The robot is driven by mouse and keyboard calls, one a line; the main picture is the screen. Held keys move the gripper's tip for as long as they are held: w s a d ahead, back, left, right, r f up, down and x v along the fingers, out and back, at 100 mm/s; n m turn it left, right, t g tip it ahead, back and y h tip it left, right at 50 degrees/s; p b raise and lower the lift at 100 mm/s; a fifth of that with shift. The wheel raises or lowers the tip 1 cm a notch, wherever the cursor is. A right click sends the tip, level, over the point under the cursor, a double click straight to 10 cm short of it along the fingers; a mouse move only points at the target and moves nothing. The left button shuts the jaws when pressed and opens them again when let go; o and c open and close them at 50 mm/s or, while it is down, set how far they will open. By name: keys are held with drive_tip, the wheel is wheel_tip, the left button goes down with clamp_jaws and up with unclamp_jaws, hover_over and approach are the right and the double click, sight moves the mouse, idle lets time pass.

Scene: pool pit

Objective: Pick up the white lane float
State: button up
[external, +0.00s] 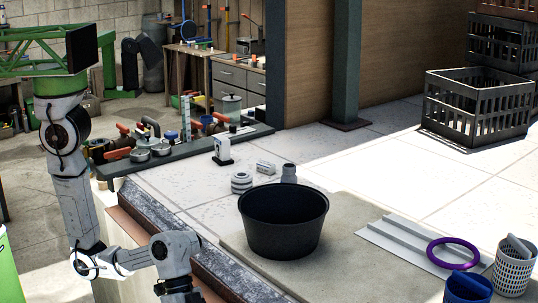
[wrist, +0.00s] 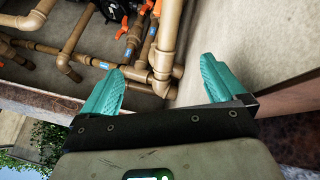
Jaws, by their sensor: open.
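A white ribbed round piece (external: 241,182), which looks like the lane float, sits on the pale paved deck behind the black tub in the external view. It is small there, so its details are hard to tell. My gripper (wrist: 161,68) shows in the wrist view with its two teal fingers wide apart and nothing between them. It faces brown pipes and a bare wall, and the float is not in that view. In the external view my arm bends low at the left, beside the deck edge, well away from the float; its gripper end is not visible there.
A large black tub (external: 283,228) stands just in front of the float. A small white block (external: 265,167), a grey cup-like piece (external: 289,174) and a black-based item (external: 222,150) are close by. Brown pipes (wrist: 164,45) with orange valves lie ahead of my fingers.

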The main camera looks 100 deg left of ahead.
drive_tip(key=w+d+r+m+h+p, duration=0.1)
drive_tip(key=w+d+r+m, duration=0.1)
drive_tip(key=w+d+r, duration=0.3)
drive_tip(key=w+d+r+m+h+p, duration=0.2)
drive_tip(key=w+r, duration=0.1)
drive_tip(key=r, duration=0.5)
drive_tip(key=w+a+r+m+t+p, duration=0.1)
drive_tip(key=w+a+r+t+p, duration=0.1)
drive_tip(key=w+a+r, duration=0.35)
drive_tip(key=w+a+r+m+t+p, duration=0.1)
drive_tip(key=w+a+r+p, duration=0.15)
drive_tip(key=a+r, duration=0.45)
drive_tip(key=w+a+r+n+y+b, duration=0.2)
drive_tip(key=w+a+y, duration=0.15)
drive_tip(key=a, duration=1.05)
drive_tip(key=n+g+y+b, duration=0.3)
drive_tip(key=n+g+y, duration=0.3)
drive_tip(key=n, duration=0.6)
approach(242, 179)
drive_tip(key=a, duration=0.4)
drive_tip(key=shift+g+h, duration=0.3)
drive_tip(key=shift+h, duration=0.15)
drive_tip(key=f, duration=0.5)
drive_tip(key=shift+s+d+f, duration=0.1)
drive_tip(key=shift+s+d, duration=0.05)
drive_tip(key=shift+d, duration=0.05)
drive_tip(key=shift+d+f, duration=0.15)
drive_tip(key=shift+f, duration=2.8)
drive_tip(key=c, duration=1)
